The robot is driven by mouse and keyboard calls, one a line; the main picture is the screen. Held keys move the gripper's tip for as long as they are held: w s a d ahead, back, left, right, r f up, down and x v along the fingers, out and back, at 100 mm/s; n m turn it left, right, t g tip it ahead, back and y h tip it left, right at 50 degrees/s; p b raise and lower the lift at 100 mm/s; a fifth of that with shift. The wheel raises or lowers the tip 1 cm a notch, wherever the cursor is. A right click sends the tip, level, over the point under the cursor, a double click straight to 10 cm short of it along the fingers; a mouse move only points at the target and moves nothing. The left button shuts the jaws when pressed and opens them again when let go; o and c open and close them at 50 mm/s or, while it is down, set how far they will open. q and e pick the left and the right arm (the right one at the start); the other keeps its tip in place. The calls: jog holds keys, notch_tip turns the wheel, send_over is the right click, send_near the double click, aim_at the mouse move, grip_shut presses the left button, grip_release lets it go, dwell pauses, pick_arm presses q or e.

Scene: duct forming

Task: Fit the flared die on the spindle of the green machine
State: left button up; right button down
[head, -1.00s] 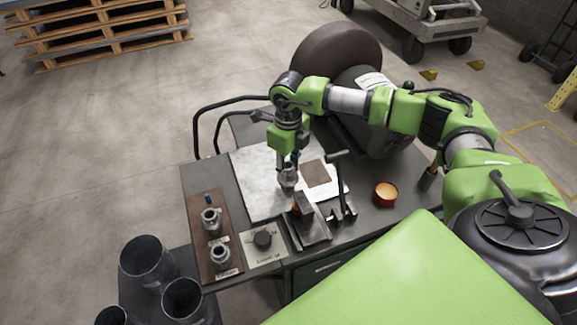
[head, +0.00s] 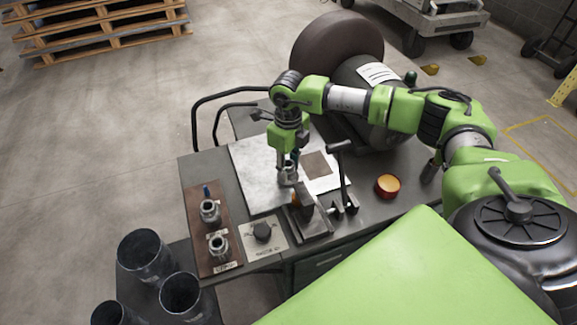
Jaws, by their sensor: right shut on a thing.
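My right gripper (head: 286,161) points down over the bench and is shut on a small silver metal die (head: 287,175). The die is just above or beside the dark block-like fixture with an orange-brown part (head: 303,203); I cannot tell whether they touch. The gripper partly hides the die, so I cannot make out its flare. Two similar silver dies stand upright on a brown labelled board, the upper one (head: 209,211) and the lower one (head: 218,246). I cannot clearly make out a spindle or a green machine. My left gripper is not in view.
A lever (head: 342,165) rises right of the fixture.

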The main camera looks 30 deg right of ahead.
jog(key=shift+f+b, duration=0.25)
jog(key=shift+b, duration=0.05)
jog(key=c, duration=1.4)
grip_release()
jog(key=shift+c, duration=0.2)
jog(key=shift+r, duration=0.1)
notch_tip(320, 180, up, 12)
